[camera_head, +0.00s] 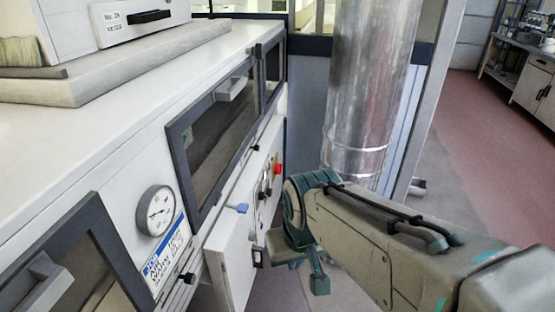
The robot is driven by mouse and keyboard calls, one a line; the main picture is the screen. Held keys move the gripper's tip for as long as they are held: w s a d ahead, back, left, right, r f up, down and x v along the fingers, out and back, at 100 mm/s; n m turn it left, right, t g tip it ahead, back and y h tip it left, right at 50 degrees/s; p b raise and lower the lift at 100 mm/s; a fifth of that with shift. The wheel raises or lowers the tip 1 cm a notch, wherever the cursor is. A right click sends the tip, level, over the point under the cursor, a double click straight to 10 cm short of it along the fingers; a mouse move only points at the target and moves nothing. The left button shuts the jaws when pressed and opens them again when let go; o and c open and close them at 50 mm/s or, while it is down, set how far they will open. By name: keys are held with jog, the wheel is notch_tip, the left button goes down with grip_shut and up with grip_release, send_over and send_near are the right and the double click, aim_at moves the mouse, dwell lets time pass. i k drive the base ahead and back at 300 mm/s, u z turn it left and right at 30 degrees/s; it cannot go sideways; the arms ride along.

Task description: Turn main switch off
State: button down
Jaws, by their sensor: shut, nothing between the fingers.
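A white control panel (262,190) on the front of the oven-like machine carries a red knob or button (277,168) and small dark controls. I cannot tell for sure which of these is the main switch. My gripper (294,264) is shut and empty, hanging downward below and to the right of the panel controls. I see no contact with the red control; the fingertips are small and partly hidden.
A round gauge (155,210) and dark-framed doors (215,130) line the machine front. A shiny metal duct (365,90) stands close behind my wrist. Open reddish floor (490,150) lies to the right.

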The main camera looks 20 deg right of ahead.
aim_at(279, 168)
jog(key=z, duration=2.25)
jog(key=i, duration=2.05)
jog(key=u, duration=0.05)
